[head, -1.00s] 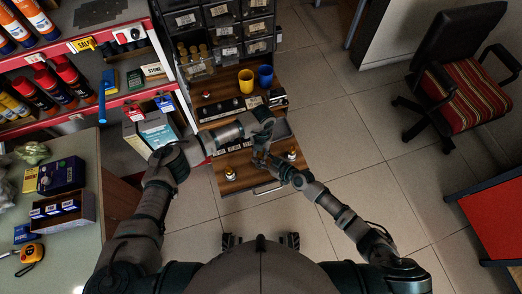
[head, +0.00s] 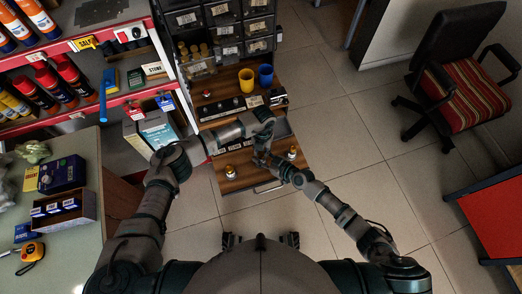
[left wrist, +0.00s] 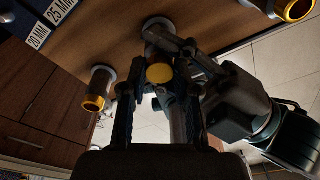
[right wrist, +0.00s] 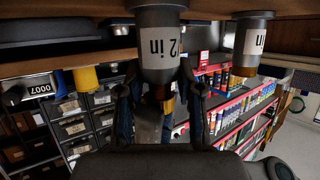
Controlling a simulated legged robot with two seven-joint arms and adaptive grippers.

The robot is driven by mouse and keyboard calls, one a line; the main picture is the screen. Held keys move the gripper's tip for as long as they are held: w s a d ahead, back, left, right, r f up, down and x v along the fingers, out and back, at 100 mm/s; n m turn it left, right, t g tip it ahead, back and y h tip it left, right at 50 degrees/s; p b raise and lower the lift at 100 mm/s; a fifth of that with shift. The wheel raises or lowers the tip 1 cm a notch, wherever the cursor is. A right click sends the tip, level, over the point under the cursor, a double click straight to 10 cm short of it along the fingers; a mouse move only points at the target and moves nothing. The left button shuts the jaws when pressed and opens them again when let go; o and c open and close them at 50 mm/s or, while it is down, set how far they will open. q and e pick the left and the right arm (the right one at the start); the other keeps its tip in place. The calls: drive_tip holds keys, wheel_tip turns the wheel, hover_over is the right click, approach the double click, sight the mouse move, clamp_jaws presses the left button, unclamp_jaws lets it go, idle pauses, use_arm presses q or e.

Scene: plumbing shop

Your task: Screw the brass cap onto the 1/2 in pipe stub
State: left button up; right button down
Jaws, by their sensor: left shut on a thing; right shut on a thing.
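The brass cap (left wrist: 160,73) shows as a round yellow face between the fingers of my left gripper (left wrist: 155,95), which is shut on it. Behind it is the round grey base of the middle pipe stub. In the right wrist view this stub (right wrist: 160,45) is grey, its upside-down label reading "2 in" with part out of sight. My right gripper (right wrist: 158,95) is shut around the stub near its brass-coloured end. In the head view both grippers meet at the board's middle and hide cap and stub. I cannot tell how far the cap sits on the threads.
Stubs with brass ends stand on either side, one left (head: 231,172) and one right (head: 292,152). A yellow cup (head: 246,80) and a blue cup (head: 265,76) stand behind, below the drawer bins (head: 218,15). Shelves (head: 110,98) and a counter (head: 105,170) lie left.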

use_arm(q)
drive_tip(key=shift+a+f, duration=0.35)
drive_tip(key=shift+f, duration=0.4)
drive_tip(key=shift+r, duration=0.1)
drive_tip(key=shift+w+d+r+m+y, duration=0.1)
drive_tip(key=shift+m+y, duration=0.05)
drive_tip(key=shift+m, duration=0.45)
drive_tip(key=shift+d+m+y, duration=0.1)
drive_tip(key=shift+m+y, duration=0.05)
drive_tip(key=shift+m, duration=0.45)
drive_tip(key=shift+r+m, duration=0.1)
drive_tip(key=shift+m, duration=0.4)
drive_tip(key=o, duration=1)
drive_tip(key=shift+d+r, duration=0.1)
